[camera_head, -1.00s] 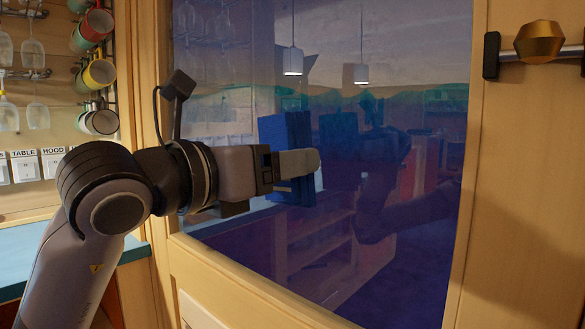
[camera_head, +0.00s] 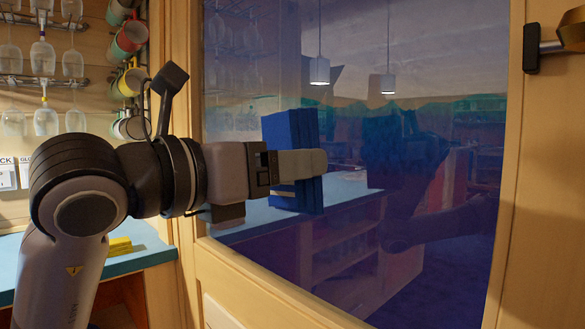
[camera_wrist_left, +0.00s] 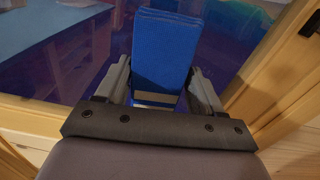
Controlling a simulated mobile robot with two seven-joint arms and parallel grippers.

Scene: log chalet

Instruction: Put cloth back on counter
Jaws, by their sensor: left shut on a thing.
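My left gripper (camera_head: 300,163) is shut on a folded blue cloth (camera_head: 291,140) and holds it up in front of a window pane. In the left wrist view the cloth (camera_wrist_left: 165,48) stands upright between the two fingers (camera_wrist_left: 160,92). A blue-topped counter (camera_head: 150,256) is at the lower left, behind my left arm and apart from the cloth. My right gripper cannot be seen as such; only a dim reflection shows in the glass.
A wooden-framed door with a large glass pane (camera_head: 400,100) fills the right side, with a handle (camera_head: 560,45) at upper right. A yellow item (camera_head: 120,246) lies on the counter. Mugs (camera_head: 130,38) and hanging glasses (camera_head: 43,58) line the wall at left.

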